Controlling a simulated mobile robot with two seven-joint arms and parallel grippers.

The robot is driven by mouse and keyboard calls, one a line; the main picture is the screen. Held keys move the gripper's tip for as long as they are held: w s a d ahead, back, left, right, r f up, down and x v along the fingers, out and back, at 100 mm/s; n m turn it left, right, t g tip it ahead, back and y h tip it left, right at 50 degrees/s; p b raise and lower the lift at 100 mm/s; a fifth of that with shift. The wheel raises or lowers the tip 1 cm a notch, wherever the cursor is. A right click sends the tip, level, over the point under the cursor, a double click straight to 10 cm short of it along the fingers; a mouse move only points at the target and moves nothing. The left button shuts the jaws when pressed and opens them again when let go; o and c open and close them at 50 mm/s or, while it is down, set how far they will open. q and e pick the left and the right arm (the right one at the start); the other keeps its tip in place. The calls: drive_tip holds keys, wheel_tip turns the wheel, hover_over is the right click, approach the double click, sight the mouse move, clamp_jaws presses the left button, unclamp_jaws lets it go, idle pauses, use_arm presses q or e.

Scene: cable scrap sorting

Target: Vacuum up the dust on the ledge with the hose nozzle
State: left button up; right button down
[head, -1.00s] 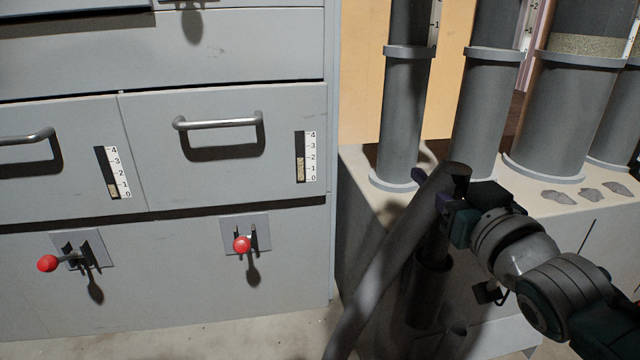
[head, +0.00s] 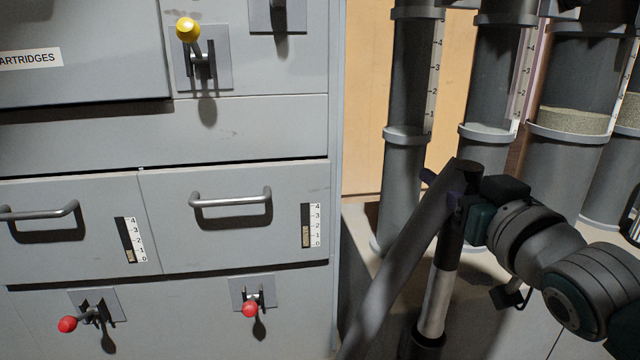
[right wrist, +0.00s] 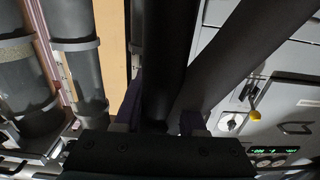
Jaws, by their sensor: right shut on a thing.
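My right gripper (head: 458,207) is shut on the upper end of the hose nozzle (head: 440,290), which stands nearly upright. Its lower part is a light metallic tube. The tube's lower end meets a dark round holder (head: 428,345); I cannot tell how deep it sits. The grey hose (head: 390,275) bends down to the left from the nozzle's top. In the right wrist view the gripper's fingers (right wrist: 160,118) flank the dark nozzle (right wrist: 165,55). The pale ledge (head: 362,222) runs under the pipes. My right arm covers much of it, and no dust patches show now. My left gripper is not in view.
Several grey vertical pipes (head: 405,180) with scales rise from the ledge, close behind my right gripper. A grey cabinet (head: 240,130) on the left has drawers with bar handles (head: 230,202), red-knobbed levers (head: 250,309) and a yellow-knobbed lever (head: 188,29).

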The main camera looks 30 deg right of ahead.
wheel_tip(320, 180, up, 21)
drive_tip(key=p, duration=1.9)
idle(0.5)
